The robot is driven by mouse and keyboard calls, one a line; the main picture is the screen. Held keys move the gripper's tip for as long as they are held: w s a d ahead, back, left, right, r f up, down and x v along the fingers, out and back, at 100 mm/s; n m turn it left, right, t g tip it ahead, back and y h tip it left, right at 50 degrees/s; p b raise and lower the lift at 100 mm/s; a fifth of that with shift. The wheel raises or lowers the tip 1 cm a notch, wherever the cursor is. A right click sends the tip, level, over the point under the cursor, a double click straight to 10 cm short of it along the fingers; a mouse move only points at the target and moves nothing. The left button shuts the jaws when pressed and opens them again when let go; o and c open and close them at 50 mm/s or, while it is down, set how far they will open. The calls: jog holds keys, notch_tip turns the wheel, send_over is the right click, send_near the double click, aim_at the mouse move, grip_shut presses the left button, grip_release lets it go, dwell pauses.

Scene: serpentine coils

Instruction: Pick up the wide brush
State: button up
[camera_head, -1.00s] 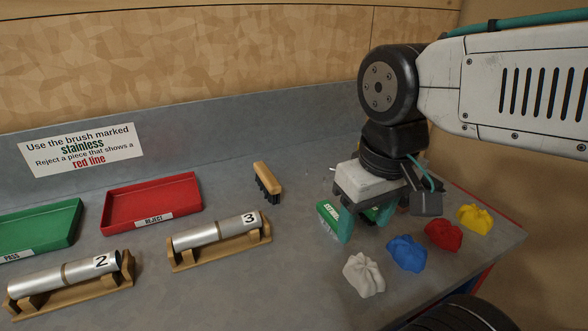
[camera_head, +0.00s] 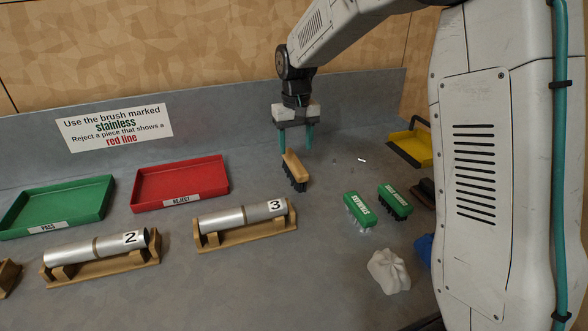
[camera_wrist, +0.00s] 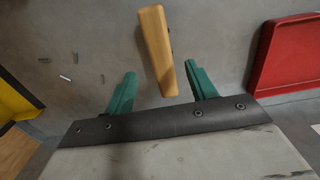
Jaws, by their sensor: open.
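The wide brush (camera_head: 294,170) appears to be the one with a plain wooden back and dark bristles, standing bristles down on the grey bench. In the wrist view its wooden back (camera_wrist: 158,50) runs up the picture, with its near end between the fingertips. My gripper (camera_head: 295,148) points down over the brush's far end, its green fingers apart and empty. In the wrist view the open fingers (camera_wrist: 160,70) flank the brush with a gap on both sides. I cannot tell how far above the bench the tips are.
Two green-backed brushes (camera_head: 359,209) (camera_head: 395,201) lie to the right; the nearer reads STAINLESS. A red REJECT tray (camera_head: 180,183) and cradled tube 3 (camera_head: 243,215) are left of the brush. A white cloth (camera_head: 388,271) lies in front; a yellow dustpan (camera_head: 413,146) is behind right.

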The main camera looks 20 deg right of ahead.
aim_at(294, 160)
jog(key=f, duration=0.8)
jog(key=shift+w+a+f, duration=0.15)
jog(key=shift+w+f, duration=0.15)
jog(key=shift+f, duration=0.1)
jog(key=c, duration=1.1)
